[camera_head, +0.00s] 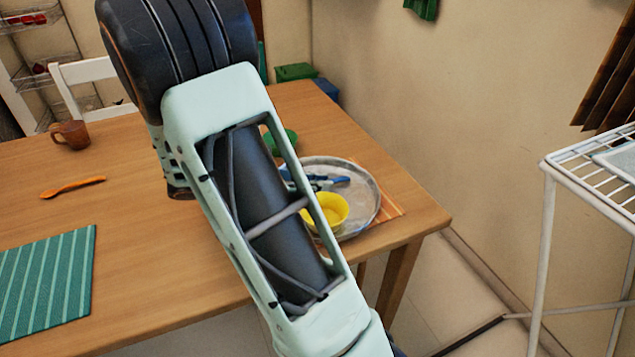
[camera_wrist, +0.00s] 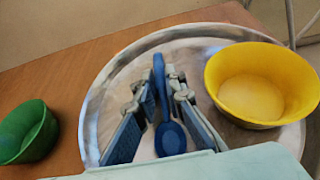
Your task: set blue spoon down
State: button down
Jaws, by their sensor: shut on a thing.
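The blue spoon (camera_wrist: 171,138) lies between the fingers of my gripper (camera_wrist: 164,90) in the wrist view. My gripper is shut on it, with the spoon's bowl toward the camera and its handle pointing away. Both are over the round metal tray (camera_wrist: 107,88); I cannot tell whether the spoon touches it. In the head view my arm hides much of the gripper, and a blue part shows over the tray (camera_head: 366,192).
A yellow bowl (camera_wrist: 262,84) stands on the tray, right of my gripper. A green bowl (camera_wrist: 27,132) is on the wooden table left of the tray. An orange spoon (camera_head: 73,187), brown mug (camera_head: 71,134) and green striped placemat (camera_head: 48,280) are farther left.

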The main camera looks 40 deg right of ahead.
jog(key=shift+f, duration=0.3)
jog(key=c, duration=2)
grip_release()
jog(key=shift+s+f, duration=0.1)
jog(key=shift+a+r, duration=0.25)
jog(key=shift+r, duration=0.2)
jog(key=p+v, duration=0.3)
jog(key=v, duration=0.8)
jog(key=shift+a+r+p, duration=0.2)
jog(key=shift+a+p, duration=0.1)
